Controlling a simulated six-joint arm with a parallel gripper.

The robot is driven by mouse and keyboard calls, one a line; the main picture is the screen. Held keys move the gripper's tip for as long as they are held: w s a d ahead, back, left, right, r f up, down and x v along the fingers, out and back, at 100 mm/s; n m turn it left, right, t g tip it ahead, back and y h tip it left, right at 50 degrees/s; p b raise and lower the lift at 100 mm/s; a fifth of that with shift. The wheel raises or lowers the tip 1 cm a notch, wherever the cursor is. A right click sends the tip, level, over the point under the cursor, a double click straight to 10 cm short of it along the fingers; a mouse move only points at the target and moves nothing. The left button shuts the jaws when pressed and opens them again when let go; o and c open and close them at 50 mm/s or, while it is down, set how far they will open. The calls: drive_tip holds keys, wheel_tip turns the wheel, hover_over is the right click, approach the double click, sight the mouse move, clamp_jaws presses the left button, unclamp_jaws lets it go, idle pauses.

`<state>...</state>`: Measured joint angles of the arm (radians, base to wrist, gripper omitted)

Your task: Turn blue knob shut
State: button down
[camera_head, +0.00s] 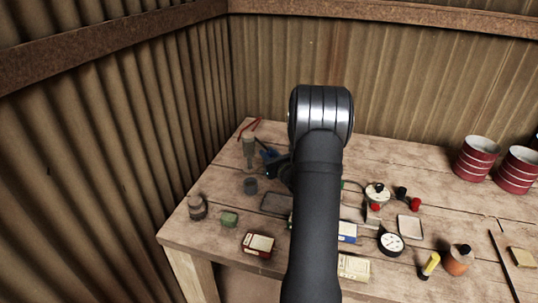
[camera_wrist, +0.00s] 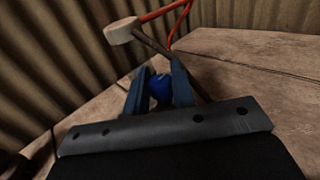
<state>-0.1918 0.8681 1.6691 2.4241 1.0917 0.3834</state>
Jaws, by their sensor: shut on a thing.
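The blue knob (camera_wrist: 160,88) sits between the two blue fingers of my gripper (camera_wrist: 158,90) in the wrist view. The fingers are shut on it, one on each side. In the head view the knob (camera_head: 269,155) shows as a small blue spot at the back left of the table, beside my gripper (camera_head: 272,166). My arm hides part of that area. The knob's turn angle cannot be told.
A grey cylindrical thing (camera_head: 249,148) stands just left of the knob. A red-handled tool (camera_wrist: 165,12) lies behind it. A dark cup (camera_head: 250,186), a brown jar (camera_head: 197,207) and a green block (camera_head: 229,218) stand nearer the front left. Corrugated walls close off the left and back.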

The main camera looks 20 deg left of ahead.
drive_tip(key=shift+r+m+t+h, duration=0.1)
drive_tip(key=shift+m+t+h, duration=0.2)
drive_tip(key=shift+t, duration=0.1)
drive_tip(key=c, duration=1.3)
unclamp_jaws()
drive_tip(key=shift+o, duration=0.2)
drive_tip(key=shift+s+d, duration=0.1)
drive_tip(key=v, duration=1.7)
drive_tip(key=x, duration=1.7)
